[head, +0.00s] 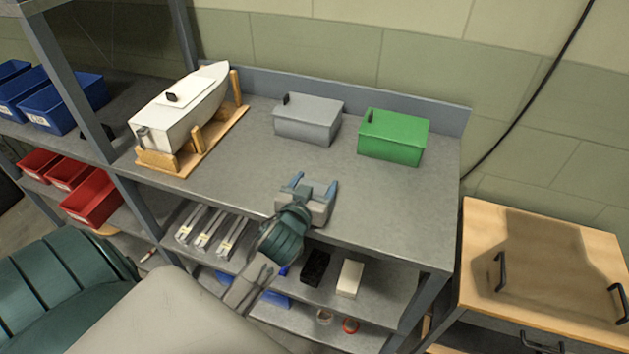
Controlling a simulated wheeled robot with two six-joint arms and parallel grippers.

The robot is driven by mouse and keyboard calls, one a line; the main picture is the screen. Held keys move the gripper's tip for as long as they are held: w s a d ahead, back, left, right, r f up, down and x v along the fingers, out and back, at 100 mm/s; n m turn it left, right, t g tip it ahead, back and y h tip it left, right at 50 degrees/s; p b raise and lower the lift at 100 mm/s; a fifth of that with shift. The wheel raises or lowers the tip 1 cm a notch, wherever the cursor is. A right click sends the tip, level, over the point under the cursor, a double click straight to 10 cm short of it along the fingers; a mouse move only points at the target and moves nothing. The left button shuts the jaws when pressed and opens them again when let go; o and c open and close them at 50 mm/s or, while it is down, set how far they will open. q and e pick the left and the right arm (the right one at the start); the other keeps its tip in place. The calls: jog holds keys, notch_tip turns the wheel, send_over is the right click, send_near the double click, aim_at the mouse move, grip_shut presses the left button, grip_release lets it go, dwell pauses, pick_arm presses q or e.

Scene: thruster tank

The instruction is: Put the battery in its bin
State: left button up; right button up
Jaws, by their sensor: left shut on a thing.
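My left gripper (315,182) is over the front part of the grey workbench (235,175), its two blue fingers pointing toward the back. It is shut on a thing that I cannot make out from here. A grey box-shaped bin (308,121) and a green one (394,138) stand at the back of the bench, beyond the gripper and apart from it. Each has a small black piece at its upper left. I cannot identify the battery or tell which bin is its own. My right gripper is not in view.
A white model boat (183,108) rests on a wooden cradle at the bench's left. The shelf below holds several metal bars, a black block (315,266) and a white block (350,278). Blue and red bins stand left. A wooden cabinet (545,260) stands right. The bench middle is clear.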

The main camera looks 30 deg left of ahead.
pick_arm(q)
jog(key=shift+f, duration=0.2)
jog(key=o, duration=1.2)
